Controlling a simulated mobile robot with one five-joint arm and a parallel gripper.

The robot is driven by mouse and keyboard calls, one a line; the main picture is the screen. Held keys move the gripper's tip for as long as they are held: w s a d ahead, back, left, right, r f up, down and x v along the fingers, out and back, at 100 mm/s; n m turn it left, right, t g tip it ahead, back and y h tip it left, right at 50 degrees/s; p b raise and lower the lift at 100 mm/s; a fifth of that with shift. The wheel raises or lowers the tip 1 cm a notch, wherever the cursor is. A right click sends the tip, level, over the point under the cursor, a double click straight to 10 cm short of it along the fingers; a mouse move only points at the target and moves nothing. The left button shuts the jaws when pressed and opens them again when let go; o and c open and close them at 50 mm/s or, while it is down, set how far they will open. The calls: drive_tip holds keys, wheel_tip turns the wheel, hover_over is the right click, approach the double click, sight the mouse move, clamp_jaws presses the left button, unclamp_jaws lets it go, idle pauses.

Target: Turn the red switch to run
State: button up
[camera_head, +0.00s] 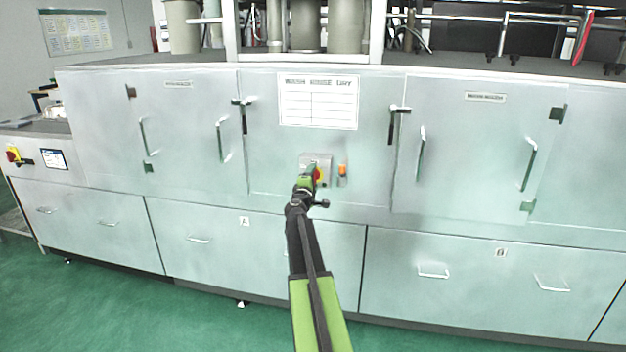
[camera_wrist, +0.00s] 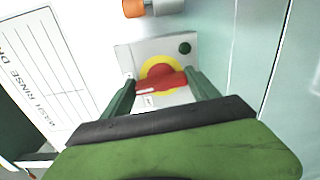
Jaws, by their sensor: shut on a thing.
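The red switch (camera_wrist: 162,82) sits on a yellow disc on a small pale plate (camera_wrist: 126,58) in the wrist view. My gripper (camera_wrist: 160,88) is shut on the red switch, with one dark finger on each side of its handle. A small white label shows just below the handle. In the head view my gripper (camera_head: 308,182) reaches the plate on the middle panel and hides most of the switch. Which marked position the switch points to cannot be read.
An orange part (camera_head: 342,170) is mounted right beside the plate. A white chart (camera_head: 318,102) hangs above it. Another red and yellow switch (camera_head: 13,155) is at the far left. Door handles (camera_head: 222,141) stick out on both sides. The green floor (camera_head: 120,310) in front is clear.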

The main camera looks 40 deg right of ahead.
drive_tip(key=shift+a+m, duration=0.1)
drive_tip(key=shift+m, duration=0.4)
drive_tip(key=o, duration=1.4)
drive_tip(key=shift+c, duration=0.2)
drive_tip(key=v, duration=1.7)
drive_tip(key=shift+a, duration=0.15)
